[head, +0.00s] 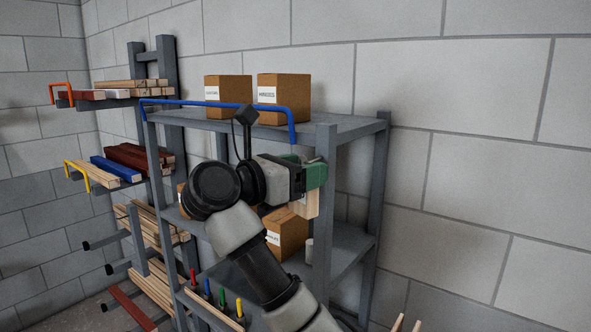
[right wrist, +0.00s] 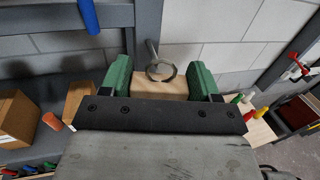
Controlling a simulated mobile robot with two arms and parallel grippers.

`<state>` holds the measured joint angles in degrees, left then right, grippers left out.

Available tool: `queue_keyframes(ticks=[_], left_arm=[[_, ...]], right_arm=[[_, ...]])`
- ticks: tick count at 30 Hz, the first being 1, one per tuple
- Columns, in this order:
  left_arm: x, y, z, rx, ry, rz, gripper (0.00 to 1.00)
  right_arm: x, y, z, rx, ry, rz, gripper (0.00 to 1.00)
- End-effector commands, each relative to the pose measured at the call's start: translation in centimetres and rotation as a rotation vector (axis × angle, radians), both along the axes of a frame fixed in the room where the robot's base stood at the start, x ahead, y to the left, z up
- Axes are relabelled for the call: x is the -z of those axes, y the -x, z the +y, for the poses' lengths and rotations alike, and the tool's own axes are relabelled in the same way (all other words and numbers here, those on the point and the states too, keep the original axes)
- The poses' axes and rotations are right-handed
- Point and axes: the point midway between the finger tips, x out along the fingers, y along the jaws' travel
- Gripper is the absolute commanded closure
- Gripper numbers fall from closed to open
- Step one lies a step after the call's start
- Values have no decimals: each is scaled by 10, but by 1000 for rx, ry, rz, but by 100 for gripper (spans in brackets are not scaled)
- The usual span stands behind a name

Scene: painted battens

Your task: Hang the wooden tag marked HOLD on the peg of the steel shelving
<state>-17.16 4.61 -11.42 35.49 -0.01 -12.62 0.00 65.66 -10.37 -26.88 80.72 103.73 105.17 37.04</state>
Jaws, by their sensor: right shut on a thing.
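My right gripper (head: 314,174) is at the right front post of the steel shelving (head: 326,140), below the top shelf. In the right wrist view its green fingers (right wrist: 160,74) are shut on the pale wooden tag (right wrist: 160,87). The tag also shows below the fingers in the head view (head: 312,206). A metal ring (right wrist: 162,71) stands at the tag's far edge. A short grey peg (right wrist: 151,48) meets the ring; I cannot tell whether the ring is around it or only in front. The HOLD marking is not readable. My left gripper is out of view.
Cardboard boxes (head: 284,97) stand on the top shelf, with a blue rail (head: 220,104) along its front. Another box (head: 287,235) sits on the shelf below. Racks of painted battens (head: 138,157) are at the left. The block wall at the right is bare.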

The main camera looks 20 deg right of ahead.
Motion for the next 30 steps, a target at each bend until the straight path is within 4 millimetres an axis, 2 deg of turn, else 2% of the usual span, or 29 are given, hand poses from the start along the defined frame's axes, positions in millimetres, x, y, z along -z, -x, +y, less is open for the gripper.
queue_keyframes(ticks=[10, 15, 30], left_arm=[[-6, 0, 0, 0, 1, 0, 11], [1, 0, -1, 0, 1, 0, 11], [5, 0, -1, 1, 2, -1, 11]], right_arm=[[0, -13, -17, 2, 1, 0, 63], [6, -17, -22, -1, 0, -1, 63], [7, -20, -26, 0, 0, -1, 63]])
